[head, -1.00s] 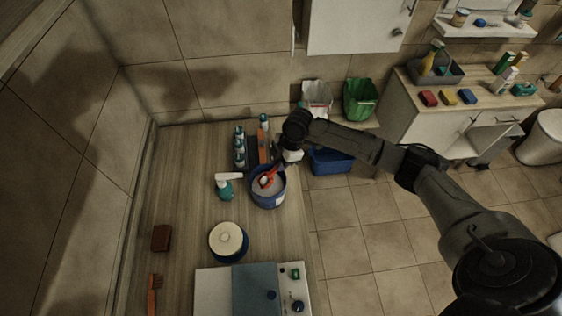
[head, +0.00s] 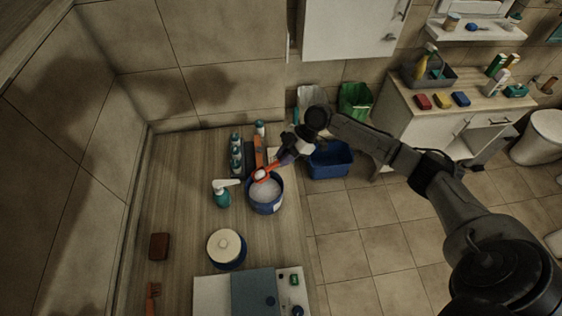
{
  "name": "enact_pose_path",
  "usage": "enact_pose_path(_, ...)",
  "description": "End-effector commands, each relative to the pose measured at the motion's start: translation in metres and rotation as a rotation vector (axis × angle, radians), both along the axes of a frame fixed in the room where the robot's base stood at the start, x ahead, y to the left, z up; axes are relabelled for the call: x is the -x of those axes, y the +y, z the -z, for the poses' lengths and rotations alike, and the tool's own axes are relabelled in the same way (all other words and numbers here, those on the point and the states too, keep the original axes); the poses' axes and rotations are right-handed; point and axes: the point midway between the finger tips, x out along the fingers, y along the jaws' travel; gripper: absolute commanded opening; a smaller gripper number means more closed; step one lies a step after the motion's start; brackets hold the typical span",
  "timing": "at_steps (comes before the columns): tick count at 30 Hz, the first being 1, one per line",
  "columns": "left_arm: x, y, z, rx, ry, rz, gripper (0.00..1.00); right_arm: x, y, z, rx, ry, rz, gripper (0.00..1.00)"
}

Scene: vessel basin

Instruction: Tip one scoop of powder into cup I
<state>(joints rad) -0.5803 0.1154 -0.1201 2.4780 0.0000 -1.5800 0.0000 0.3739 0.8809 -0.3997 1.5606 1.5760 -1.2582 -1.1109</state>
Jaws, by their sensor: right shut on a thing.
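My right gripper (head: 288,157) is shut on the handle of an orange-red scoop (head: 268,171). The scoop's bowl is over the upper rim of the blue tub (head: 266,207), which holds white powder. The bowl looks white inside, like a load of powder. Several small teal-and-white vessels (head: 236,154) stand in a row behind the tub, to its left. I cannot read any marking, so I cannot tell which one is cup I. My left gripper is not in view.
A teal pump bottle (head: 222,198) stands left of the tub. A round cream lid (head: 226,245) on a blue pot, a brown block (head: 159,246) and a grey-blue device (head: 254,291) are nearer. An orange upright item (head: 259,150) stands beside the vessels. The counter's left middle is clear.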

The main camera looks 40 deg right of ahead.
Motion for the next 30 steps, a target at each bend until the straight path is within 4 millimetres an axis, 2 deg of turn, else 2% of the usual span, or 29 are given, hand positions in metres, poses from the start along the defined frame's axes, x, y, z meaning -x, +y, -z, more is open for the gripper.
enact_pose_path(3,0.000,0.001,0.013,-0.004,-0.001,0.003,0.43,0.001,-0.004,0.004,-0.059,-0.018,0.002,0.00)
enact_pose_path(12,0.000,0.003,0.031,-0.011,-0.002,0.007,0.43,0.003,-0.011,0.000,-0.174,-0.054,0.002,0.00)
enact_pose_path(30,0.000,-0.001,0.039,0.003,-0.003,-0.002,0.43,0.005,-0.015,-0.005,-0.238,-0.076,0.001,0.00)
